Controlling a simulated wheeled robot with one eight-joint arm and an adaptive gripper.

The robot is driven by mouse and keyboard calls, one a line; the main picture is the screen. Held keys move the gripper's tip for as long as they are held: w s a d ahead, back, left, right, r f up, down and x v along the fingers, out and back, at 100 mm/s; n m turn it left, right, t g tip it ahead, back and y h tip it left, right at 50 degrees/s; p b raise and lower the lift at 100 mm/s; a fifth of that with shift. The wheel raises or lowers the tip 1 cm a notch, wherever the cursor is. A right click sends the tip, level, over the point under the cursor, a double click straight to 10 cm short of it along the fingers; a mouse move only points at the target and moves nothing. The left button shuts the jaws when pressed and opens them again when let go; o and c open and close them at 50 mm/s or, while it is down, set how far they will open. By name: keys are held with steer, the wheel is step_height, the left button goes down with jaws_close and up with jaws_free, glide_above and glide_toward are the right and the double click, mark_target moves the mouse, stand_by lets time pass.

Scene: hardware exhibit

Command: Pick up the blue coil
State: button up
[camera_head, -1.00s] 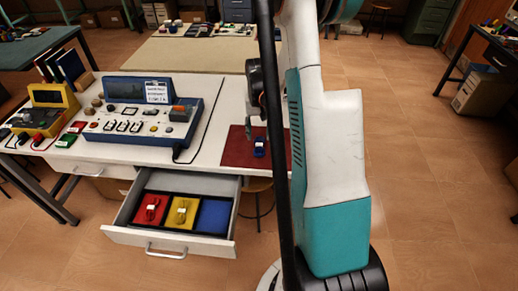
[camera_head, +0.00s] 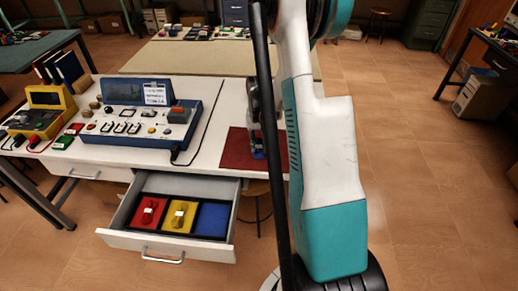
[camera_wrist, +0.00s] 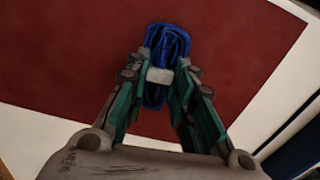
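The blue coil (camera_wrist: 168,45), a bundle with a pale band around its middle, lies on the dark red mat (camera_wrist: 60,70). In the head view the coil (camera_head: 258,154) shows only in part, below my gripper (camera_head: 255,138) and beside my arm. In the wrist view my gripper (camera_wrist: 162,85) points down at the coil, with one finger at each side of its near half. The fingers are apart, and I see no clear grip on the coil. The mat (camera_head: 237,150) lies at the right end of the white workbench.
An open drawer (camera_head: 116,240) below the bench holds red, yellow and blue compartments; the red and yellow ones each hold a coil, and the blue compartment (camera_head: 211,219) is empty. A blue control console (camera_head: 140,128) and a yellow device (camera_head: 42,108) stand left on the bench.

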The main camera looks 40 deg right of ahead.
jaws_close()
steer(key=shift+r, duration=0.1)
